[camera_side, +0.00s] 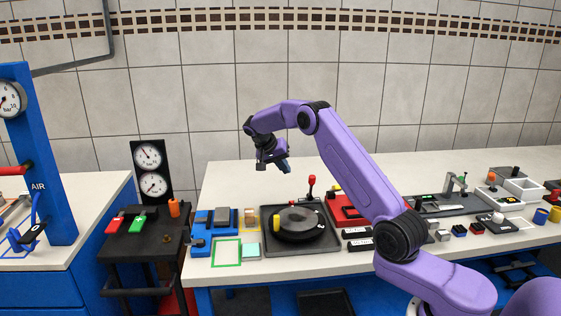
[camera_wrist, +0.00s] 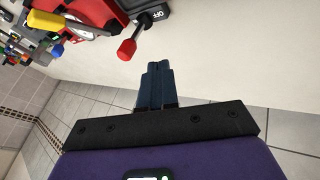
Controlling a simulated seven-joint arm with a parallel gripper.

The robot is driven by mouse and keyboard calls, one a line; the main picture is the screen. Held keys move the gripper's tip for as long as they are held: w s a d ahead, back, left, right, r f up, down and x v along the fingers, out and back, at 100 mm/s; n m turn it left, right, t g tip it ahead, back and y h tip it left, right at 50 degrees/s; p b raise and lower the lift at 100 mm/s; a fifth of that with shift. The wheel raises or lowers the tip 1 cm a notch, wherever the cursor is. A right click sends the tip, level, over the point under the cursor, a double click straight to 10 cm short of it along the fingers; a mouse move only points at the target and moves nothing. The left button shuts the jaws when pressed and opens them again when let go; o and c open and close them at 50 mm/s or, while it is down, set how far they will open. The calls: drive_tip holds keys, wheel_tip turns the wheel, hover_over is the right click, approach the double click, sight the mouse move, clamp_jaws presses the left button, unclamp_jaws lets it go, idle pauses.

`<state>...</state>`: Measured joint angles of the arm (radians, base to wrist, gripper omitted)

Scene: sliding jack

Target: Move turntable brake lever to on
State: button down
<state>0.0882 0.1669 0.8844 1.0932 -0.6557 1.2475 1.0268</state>
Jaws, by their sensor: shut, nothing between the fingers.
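The turntable (camera_side: 300,224) is a dark round platter on a dark tray at the front of the white bench. A lever with a red knob (camera_side: 312,181) stands upright at its back right; I take it as the brake lever. In the wrist view, a red-knobbed lever (camera_wrist: 127,48) is beside a dark block with an OFF label (camera_wrist: 157,15); no ON label is readable. My gripper (camera_side: 285,167) is shut and empty, above and behind the turntable, left of the red knob. Its closed fingers (camera_wrist: 158,66) are apart from the knob in the wrist view.
A red unit (camera_side: 342,208) is right of the turntable, partly behind my arm. Blue fixtures (camera_side: 205,227) and a green square frame (camera_side: 226,252) are to its left. Several other devices crowd the bench's right side. The bench behind the turntable is clear, with a tiled wall beyond.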

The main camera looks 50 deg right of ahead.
sight(312, 176)
drive_tip(key=s+d+f, duration=0.3)
drive_tip(key=s+d, duration=0.1)
drive_tip(key=shift+d+f, duration=0.35)
drive_tip(key=shift+d, duration=0.05)
drive_tip(key=shift+s+d+r+t+y, duration=0.25)
drive_tip(key=shift+s+d+t+y, duration=0.55)
drive_tip(key=shift+s+d+y, duration=0.1)
drive_tip(key=shift+s+d, duration=0.4)
drive_tip(key=shift+d, duration=0.05)
